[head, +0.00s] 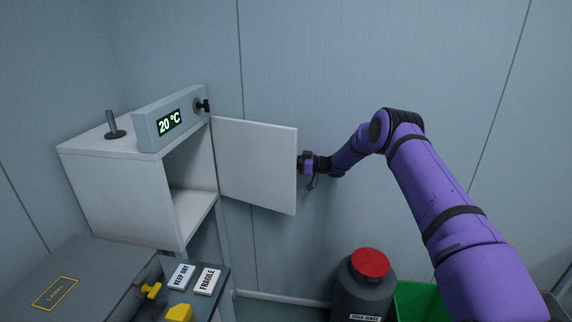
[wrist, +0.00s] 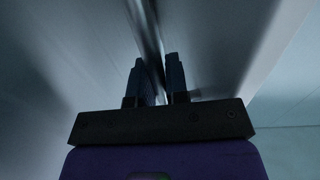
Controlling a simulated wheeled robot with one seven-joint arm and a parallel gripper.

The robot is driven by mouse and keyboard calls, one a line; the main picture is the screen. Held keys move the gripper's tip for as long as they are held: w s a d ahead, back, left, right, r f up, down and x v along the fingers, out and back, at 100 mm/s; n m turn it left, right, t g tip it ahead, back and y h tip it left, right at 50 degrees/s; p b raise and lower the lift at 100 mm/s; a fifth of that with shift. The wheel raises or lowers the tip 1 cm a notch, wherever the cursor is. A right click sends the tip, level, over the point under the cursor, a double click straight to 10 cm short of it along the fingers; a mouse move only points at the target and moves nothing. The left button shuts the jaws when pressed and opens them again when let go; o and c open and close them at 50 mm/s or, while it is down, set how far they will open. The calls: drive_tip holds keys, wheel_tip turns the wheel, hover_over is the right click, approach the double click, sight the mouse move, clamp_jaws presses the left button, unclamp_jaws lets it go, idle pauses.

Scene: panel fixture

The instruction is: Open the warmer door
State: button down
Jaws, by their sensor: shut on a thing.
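The warmer (head: 110,195) is a white cabinet at the left in the head view, with a grey display box (head: 172,120) on top reading 20 °C. Its white door (head: 256,165) stands wide open, swung out to the right, and part of the inside shows. My gripper (head: 303,164) is at the door's outer edge. In the wrist view my gripper (wrist: 161,78) has its two dark fingers on either side of a thin, shiny upright bar, the door handle (wrist: 147,30), and is shut on it. The handle is hidden in the head view.
A grey case (head: 75,285) and a dark surface with KEEP DRY (head: 181,277) and FRAGILE (head: 207,281) labels are at the front left. A dark drum with a red lid (head: 370,263) and a green bin (head: 418,302) stand below my arm. The wall is close behind the door.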

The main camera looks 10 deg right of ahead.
idle(0.3)
drive_tip(key=c, duration=1.1)
unclamp_jaws()
drive_tip(key=shift+c, duration=0.2)
drive_tip(key=shift+d, duration=0.1)
drive_tip(key=v, duration=1)
drive_tip(key=shift+s+d, duration=0.15)
drive_tip(key=shift+d, duration=0.1)
